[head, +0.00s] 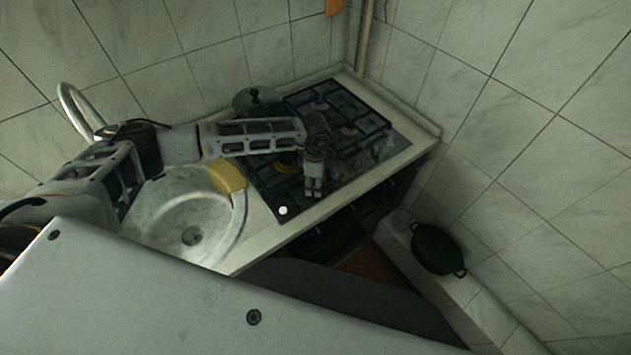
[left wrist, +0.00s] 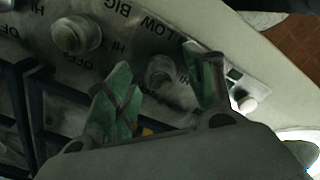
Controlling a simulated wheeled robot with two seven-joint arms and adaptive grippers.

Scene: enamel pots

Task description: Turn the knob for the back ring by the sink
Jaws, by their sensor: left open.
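The hob (head: 263,193) stands in the counter to the right of the sink (head: 165,206). My left gripper (head: 313,193) points down over the hob's front control strip. In the left wrist view the gripper (left wrist: 167,72) is open, with green-padded fingers. A grey round knob (left wrist: 160,73) shows between and beyond the fingers; I cannot tell whether they touch it. A second knob (left wrist: 76,36) is to the left, clear of the fingers, with printed HI and OFF marks around it. A small white button (left wrist: 247,104) is right of the gripper. My right gripper is not in view.
A black grate (head: 345,105) covers the hob's back part. A dark lidded pot (head: 255,102) stands behind my left arm. A yellow sponge (head: 228,176) lies on the sink's edge. A black pot (head: 437,248) sits on the tiled ledge at right. Tiled walls close off the corner.

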